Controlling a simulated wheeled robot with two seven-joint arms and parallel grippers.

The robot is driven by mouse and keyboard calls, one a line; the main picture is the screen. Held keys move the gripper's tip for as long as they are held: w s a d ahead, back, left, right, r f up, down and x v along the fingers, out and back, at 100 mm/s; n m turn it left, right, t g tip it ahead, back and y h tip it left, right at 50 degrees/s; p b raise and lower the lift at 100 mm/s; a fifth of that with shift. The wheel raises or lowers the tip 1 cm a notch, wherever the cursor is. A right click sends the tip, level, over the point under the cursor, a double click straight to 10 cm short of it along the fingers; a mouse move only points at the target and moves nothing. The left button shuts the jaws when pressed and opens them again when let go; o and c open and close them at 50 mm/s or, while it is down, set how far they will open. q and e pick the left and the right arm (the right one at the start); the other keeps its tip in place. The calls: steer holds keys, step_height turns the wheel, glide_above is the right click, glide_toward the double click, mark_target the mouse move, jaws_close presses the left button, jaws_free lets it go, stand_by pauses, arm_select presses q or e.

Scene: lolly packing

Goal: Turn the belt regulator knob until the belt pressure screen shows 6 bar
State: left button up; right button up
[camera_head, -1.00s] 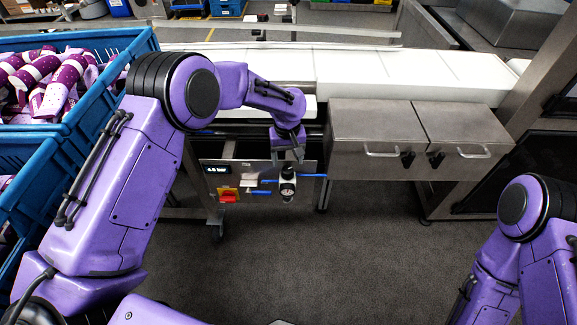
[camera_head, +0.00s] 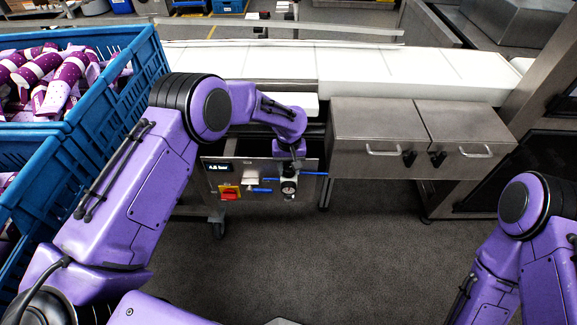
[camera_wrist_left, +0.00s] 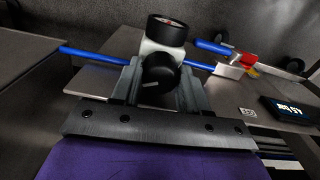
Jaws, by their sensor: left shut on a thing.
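The black belt regulator knob (camera_wrist_left: 160,77) has a white mark and sits between the fingers of my left gripper (camera_wrist_left: 158,92) in the left wrist view. The gripper is shut on it. In the head view, my left gripper (camera_head: 288,164) reaches down onto the regulator from above and hides the knob. The round pressure gauge (camera_head: 289,188) shows just below; its face is too small to read. The belt pressure screen (camera_head: 219,168) is lit at the panel's left; it seems to read about 4.8 bar, but the digits are blurred. My right gripper is out of view.
A red and yellow switch (camera_head: 229,192) sits below the screen. Blue air lines (camera_head: 314,174) run beside the regulator. Grey boxes with handles (camera_head: 375,135) stand right of the panel. A blue crate (camera_head: 100,130) of lollies is at left. The floor in front is clear.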

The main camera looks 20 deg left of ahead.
arm_select(q)
steer(key=m, duration=0.3)
steer(key=shift+m, duration=0.4)
steer(key=o, duration=1.1)
steer(key=shift+c, duration=0.2)
